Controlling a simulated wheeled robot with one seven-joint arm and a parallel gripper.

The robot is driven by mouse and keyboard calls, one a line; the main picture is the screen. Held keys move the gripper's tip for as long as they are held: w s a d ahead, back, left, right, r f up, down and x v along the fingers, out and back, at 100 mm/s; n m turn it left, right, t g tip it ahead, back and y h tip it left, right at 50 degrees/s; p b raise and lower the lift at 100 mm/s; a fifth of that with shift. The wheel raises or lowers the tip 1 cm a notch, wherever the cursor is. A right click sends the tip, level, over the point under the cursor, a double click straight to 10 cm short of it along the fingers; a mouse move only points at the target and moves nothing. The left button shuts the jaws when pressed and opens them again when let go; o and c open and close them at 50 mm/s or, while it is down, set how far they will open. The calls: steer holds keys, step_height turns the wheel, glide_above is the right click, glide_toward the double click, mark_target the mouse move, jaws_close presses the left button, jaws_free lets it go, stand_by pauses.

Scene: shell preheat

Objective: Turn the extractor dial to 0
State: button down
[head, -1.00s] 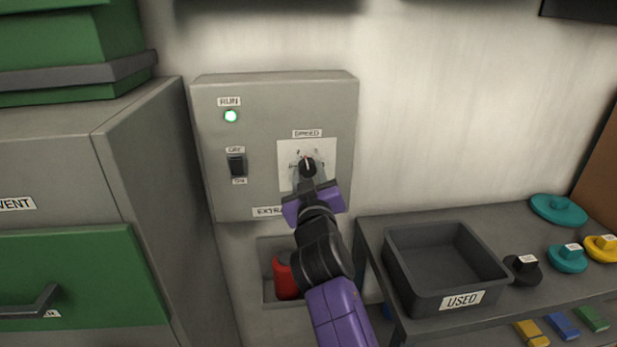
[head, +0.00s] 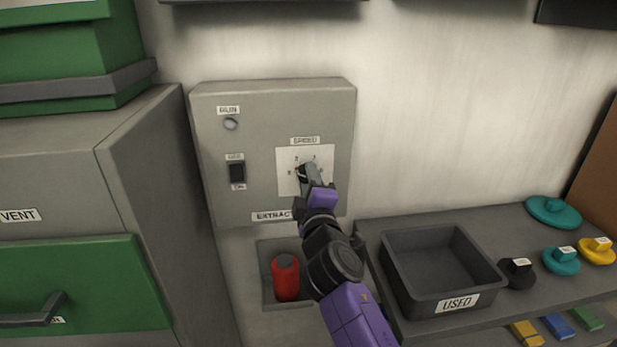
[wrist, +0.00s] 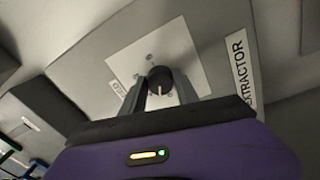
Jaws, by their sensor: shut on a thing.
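The extractor dial (head: 302,171) is a small black knob on a white plate (head: 287,184) labelled SPEED, on the grey extractor box (head: 265,108). My gripper (head: 308,173) is shut on the dial, with its body rolled to one side, and partly hides it in the head view. The dial's marked edge faces left, towards the leftmost mark, which looks like 0; exact alignment is hard to tell. In the wrist view the dial (wrist: 159,78) sits between the two fingers (wrist: 160,91), and its pale pointer line faces the gripper. The RUN lamp (head: 231,124) is dark.
A rocker switch (head: 237,172) is left of the dial. A red canister (head: 286,278) stands in a niche below the box. A grey USED tray (head: 395,285) and several coloured knobs are on the shelf at right. A grey cabinet (head: 150,150) stands at left.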

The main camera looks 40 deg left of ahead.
steer(key=shift+n+g+p, duration=0.3)
steer(key=shift+n+p, duration=0.7)
steer(key=shift+n, duration=1.9)
steer(key=c, duration=0.9)
jaws_free()
steer(key=shift+d, duration=0.1)
